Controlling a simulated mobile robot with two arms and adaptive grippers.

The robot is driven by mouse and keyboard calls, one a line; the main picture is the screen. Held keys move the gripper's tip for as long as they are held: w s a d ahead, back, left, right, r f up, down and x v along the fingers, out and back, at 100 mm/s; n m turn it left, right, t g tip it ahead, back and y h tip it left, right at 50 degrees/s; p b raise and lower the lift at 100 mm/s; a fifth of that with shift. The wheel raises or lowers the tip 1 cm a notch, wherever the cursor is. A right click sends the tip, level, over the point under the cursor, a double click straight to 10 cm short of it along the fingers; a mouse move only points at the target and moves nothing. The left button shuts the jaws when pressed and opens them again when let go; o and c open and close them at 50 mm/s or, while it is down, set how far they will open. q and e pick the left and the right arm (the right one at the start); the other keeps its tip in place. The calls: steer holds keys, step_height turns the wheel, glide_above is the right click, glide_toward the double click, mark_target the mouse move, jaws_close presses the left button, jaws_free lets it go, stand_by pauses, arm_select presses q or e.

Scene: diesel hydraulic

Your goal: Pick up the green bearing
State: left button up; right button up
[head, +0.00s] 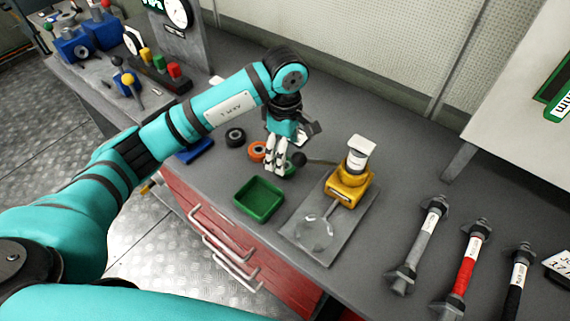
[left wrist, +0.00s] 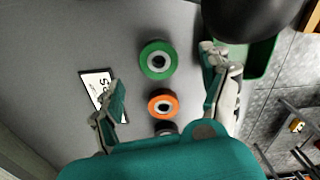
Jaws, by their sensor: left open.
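The green bearing (left wrist: 145,62) lies flat on the grey bench top in the left wrist view, a ring with a dark and pale centre. In the head view it is mostly hidden behind my left gripper (head: 277,163). My left gripper (left wrist: 165,88) is open and empty above the bench, its fingers to either side of the row of bearings. The green bearing lies a little ahead of the fingertips. An orange bearing (left wrist: 153,104) lies close beside it, between the fingers. My right gripper is not in view.
A black bearing (head: 235,137) lies left of the orange bearing (head: 256,151). A green tray (head: 259,198) stands at the bench's front edge. Right of my gripper, a yellow hand pump (head: 349,185) on a metal plate has a lever with a black knob (left wrist: 255,15) close to my fingers.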

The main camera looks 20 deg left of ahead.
mark_target(290, 172)
arm_select(q)
steer(key=shift+f, duration=0.35)
step_height(290, 172, down, 4)
steer(key=shift+r+p, duration=0.15)
steer(key=shift+p, duration=0.9)
steer(key=shift+f, duration=0.4)
steer(key=shift+w, duration=0.1)
steer(key=c, duration=1.3)
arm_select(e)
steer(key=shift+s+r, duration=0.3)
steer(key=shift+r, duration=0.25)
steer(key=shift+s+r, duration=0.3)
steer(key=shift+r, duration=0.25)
arm_select(q)
steer(key=shift+r, duration=0.1)
